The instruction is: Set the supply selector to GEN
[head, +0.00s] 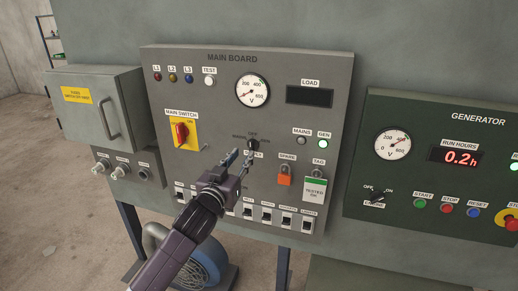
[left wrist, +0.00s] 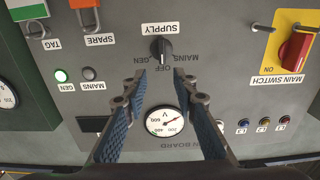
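The supply selector (head: 253,144) is a small black knob in the middle of the grey main board. In the left wrist view, turned upside down, the selector (left wrist: 161,48) sits above its MAINS, OFF and GEN markings. Its grip looks lined up with OFF. My left gripper (head: 243,157) is in front of the board, just below the knob in the head view. Its two blue-padded fingers (left wrist: 160,73) are open, with the knob just beyond the gap between their tips; I see no contact. The arm and gripper hide part of the SUPPLY label in the head view. My right gripper is not in view.
The GEN lamp (head: 323,143) glows green; the MAINS lamp (head: 301,140) is grey. The red main switch (head: 181,132) is left of the selector, an orange padlock (head: 284,179) to its right. Breakers line the board's bottom. The green generator panel (head: 440,130) stands right.

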